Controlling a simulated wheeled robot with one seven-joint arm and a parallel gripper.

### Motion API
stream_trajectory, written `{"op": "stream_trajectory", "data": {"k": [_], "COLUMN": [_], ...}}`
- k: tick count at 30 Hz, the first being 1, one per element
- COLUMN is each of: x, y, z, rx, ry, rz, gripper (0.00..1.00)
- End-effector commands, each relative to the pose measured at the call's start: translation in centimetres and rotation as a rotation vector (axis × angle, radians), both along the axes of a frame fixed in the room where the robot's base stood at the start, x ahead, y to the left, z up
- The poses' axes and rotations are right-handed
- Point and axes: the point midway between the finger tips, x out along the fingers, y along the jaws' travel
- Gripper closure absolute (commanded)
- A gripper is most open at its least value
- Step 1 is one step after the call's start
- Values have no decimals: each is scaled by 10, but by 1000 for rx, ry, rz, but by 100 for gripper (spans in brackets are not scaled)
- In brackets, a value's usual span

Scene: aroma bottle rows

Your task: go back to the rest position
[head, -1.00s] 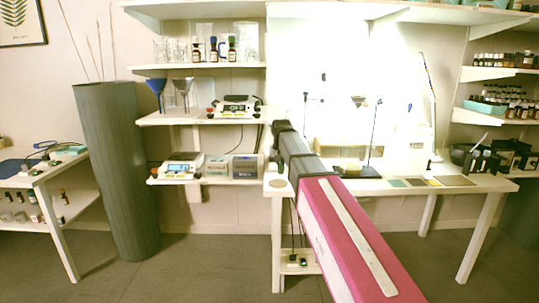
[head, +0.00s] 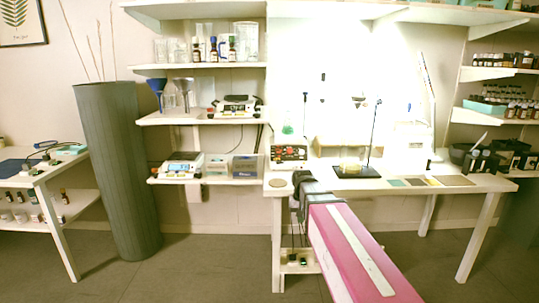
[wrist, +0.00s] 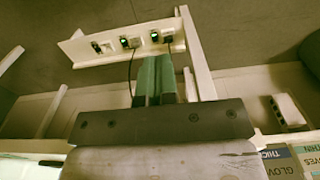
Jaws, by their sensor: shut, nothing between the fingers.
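My gripper (wrist: 153,62) shows in the wrist view as two green fingers side by side, closed together with nothing between them. In the head view my pink arm reaches up from the bottom right. Its dark far end is at the front left edge of the white table (head: 420,183), lower than the tabletop; the fingers cannot be made out there.
A hotplate (head: 289,154) with a green-liquid flask (head: 288,129) stands on the table's left. A stand (head: 372,140) is right of it. A low shelf (head: 300,268) with plugs and cables also shows in the wrist view (wrist: 82,50). A grey cylinder (head: 118,170) stands left.

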Motion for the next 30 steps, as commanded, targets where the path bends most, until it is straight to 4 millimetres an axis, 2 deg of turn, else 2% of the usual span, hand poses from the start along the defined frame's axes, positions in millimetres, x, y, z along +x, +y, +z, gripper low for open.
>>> {"op": "stream_trajectory", "data": {"k": [1, 6, 12, 15, 19, 30], "x": [-20, -65, -113, -127, -136, -136], "y": [-9, -33, -53, -59, -63, -63], "z": [-17, -64, -104, -116, -123, -124], "rx": [0, 0, 0, 0, 0, 0], "ry": [5, 4, 0, -2, -3, -4], "rz": [-2, -2, -2, -2, -2, -1], "gripper": [100, 100, 100, 100, 100, 100]}}
